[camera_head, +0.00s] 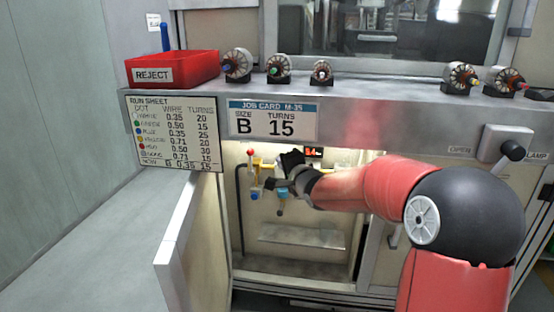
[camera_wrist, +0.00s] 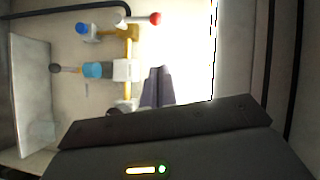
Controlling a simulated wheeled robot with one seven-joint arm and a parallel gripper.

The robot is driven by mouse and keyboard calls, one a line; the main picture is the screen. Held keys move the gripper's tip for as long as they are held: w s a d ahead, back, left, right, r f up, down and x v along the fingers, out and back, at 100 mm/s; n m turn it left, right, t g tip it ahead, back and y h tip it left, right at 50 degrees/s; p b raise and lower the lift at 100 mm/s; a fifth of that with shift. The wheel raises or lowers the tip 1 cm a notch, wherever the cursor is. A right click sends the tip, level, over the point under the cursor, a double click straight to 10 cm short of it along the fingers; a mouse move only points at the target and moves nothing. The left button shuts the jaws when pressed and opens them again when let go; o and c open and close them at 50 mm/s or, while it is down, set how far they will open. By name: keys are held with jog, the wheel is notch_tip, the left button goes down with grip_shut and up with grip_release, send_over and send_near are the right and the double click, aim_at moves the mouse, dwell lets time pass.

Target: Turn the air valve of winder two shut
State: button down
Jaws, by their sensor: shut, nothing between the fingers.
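Inside the open lower cabinet is brass pipework (camera_head: 264,167), also in the wrist view (camera_wrist: 132,45). A lever with a red ball end (camera_head: 251,152) sits at its top left; the red ball shows at the wrist view's top (camera_wrist: 155,18). A blue-ended handle (camera_head: 253,195) sits lower, also in the wrist view (camera_wrist: 81,28). No label tells which is the air valve. My gripper (camera_head: 270,184) reaches in from the right, beside the pipework. Its dark fingers (camera_wrist: 158,86) are together and empty, apart from the red ball. My gripper hides part of the fittings.
A teal and white fitting (camera_wrist: 100,70) hangs off the pipework. A small red-digit display (camera_head: 313,152) is behind my wrist. The open cabinet door (camera_head: 178,240) stands at left. Above, the ledge holds a red reject bin (camera_head: 172,66) and several armatures (camera_head: 278,67).

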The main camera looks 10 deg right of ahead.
jog(key=s+d+f+n+g+h, duration=0.1)
jog(key=s+f+n+g, duration=0.1)
jog(key=s, duration=1.2)
jog(key=s+d+f+n+g+h, duration=0.1)
jog(key=s+n+g, duration=0.4)
jog(key=s, duration=0.9)
jog(key=s+d+f+n+g+h, duration=0.1)
jog(key=s+n, duration=0.4)
jog(key=s, duration=0.8)
notch_tip(320, 180, down, 2)
jog(key=shift+s+f+n+g+h, duration=0.1)
jog(key=shift+s+n+g+h, duration=0.4)
jog(key=shift+g, duration=0.7)
